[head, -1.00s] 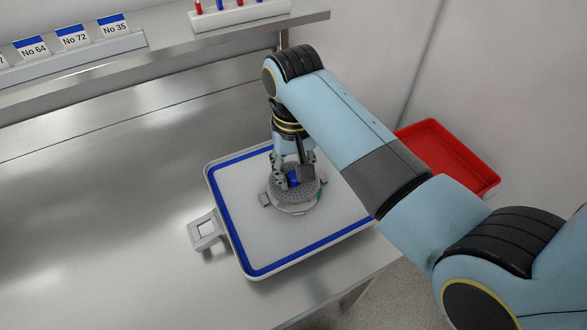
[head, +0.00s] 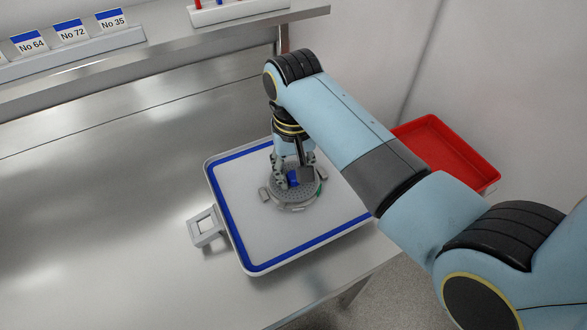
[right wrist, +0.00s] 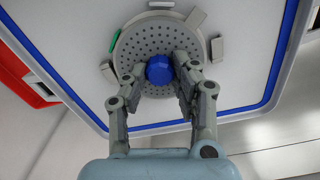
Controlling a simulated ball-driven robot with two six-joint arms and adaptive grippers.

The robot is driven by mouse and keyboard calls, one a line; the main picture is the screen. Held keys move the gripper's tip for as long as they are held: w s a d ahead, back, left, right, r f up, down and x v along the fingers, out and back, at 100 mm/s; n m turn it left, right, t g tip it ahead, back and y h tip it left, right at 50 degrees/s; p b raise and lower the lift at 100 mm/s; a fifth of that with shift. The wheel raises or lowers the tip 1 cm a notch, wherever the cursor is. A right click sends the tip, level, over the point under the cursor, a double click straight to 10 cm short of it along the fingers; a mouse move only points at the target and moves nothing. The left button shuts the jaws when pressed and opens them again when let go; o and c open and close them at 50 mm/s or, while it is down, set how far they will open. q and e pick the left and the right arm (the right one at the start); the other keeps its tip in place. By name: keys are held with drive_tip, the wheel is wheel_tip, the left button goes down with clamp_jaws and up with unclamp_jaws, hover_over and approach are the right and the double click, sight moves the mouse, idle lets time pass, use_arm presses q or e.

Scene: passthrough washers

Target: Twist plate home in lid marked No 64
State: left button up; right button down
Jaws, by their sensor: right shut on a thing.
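The grey perforated plate (head: 286,194) sits over a grey round lid on the white, blue-edged tray. In the right wrist view the plate (right wrist: 135,48) has a blue knob (right wrist: 159,70) at its centre and grey tabs plus one green mark around its rim. My right gripper (head: 294,181) reaches down from above, its fingers shut on the blue knob; they also show in the right wrist view (right wrist: 160,82). The label No 64 (head: 29,43) stands on the shelf at the upper left; I see no number on the lid. My left gripper is not in view.
The tray (head: 240,240) lies near the front edge of the steel table and has a grey square handle (head: 205,226) on its left. A red bin (head: 450,145) stands at the right. A white rack (head: 235,12) is on the shelf. The table's left is clear.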

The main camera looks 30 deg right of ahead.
drive_tip(key=shift+f, duration=0.55)
idle(0.4)
drive_tip(key=shift+m, duration=0.7)
drive_tip(key=m, duration=0.3)
drive_tip(key=shift+m, duration=0.4)
drive_tip(key=m, duration=0.3)
drive_tip(key=shift+s+m, duration=0.1)
drive_tip(key=shift+m, duration=0.3)
drive_tip(key=shift+c, duration=2.4)
unclamp_jaws()
